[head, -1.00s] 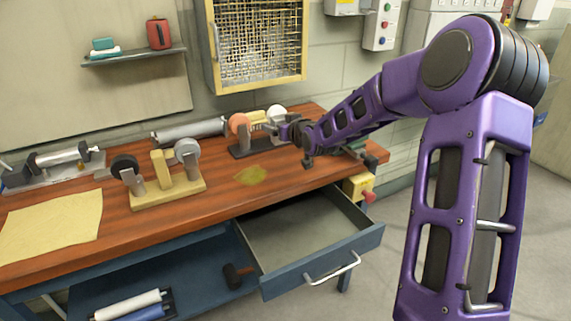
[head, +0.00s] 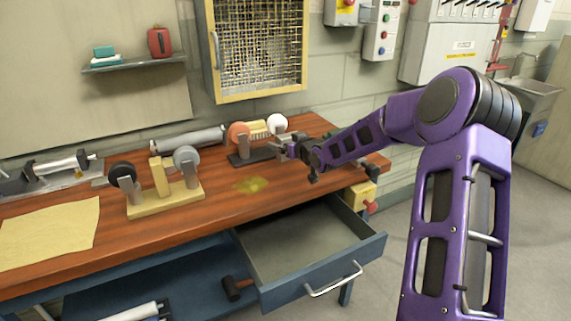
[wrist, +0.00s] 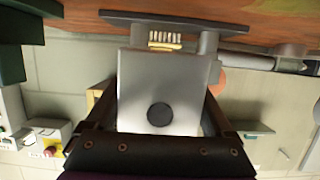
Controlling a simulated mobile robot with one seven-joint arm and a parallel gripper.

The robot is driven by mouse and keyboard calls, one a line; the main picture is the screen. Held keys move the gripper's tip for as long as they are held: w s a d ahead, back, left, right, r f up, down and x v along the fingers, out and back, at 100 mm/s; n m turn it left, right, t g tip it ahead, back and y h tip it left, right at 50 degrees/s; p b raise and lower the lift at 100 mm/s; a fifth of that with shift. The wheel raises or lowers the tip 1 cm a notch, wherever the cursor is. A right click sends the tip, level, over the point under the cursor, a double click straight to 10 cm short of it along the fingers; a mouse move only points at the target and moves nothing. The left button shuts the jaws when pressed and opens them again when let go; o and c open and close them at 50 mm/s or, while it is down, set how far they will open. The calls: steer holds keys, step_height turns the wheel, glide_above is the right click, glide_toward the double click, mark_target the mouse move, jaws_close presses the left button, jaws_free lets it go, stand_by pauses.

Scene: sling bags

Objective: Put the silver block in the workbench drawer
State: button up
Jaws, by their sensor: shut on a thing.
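The silver block (wrist: 165,85) is a flat-faced grey piece with a dark round spot, and it fills the space between my fingers in the wrist view. My gripper (head: 296,150) is shut on it, over the right part of the workbench top beside the stand with the orange and white wheels. In the head view the block is small and partly hidden by the gripper. The workbench drawer (head: 322,273) is pulled open below the bench's front edge, to the front of my gripper, and its visible inside looks empty.
The wheel stand (head: 240,140) is close behind my gripper. A second wheel stand (head: 165,205) and a grey roller (head: 187,138) stand further left. A yellow box with a red knob (head: 362,195) is at the bench's right end.

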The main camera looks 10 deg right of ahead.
mark_target(285, 169)
steer(key=shift+f+b, duration=0.45)
steer(key=shift+f, duration=2.15)
steer(key=shift+f+b, duration=0.3)
steer(key=o, duration=1.5)
steer(key=shift+o, duration=0.2)
steer(key=shift+r+p, duration=0.15)
steer(key=shift+p, duration=0.25)
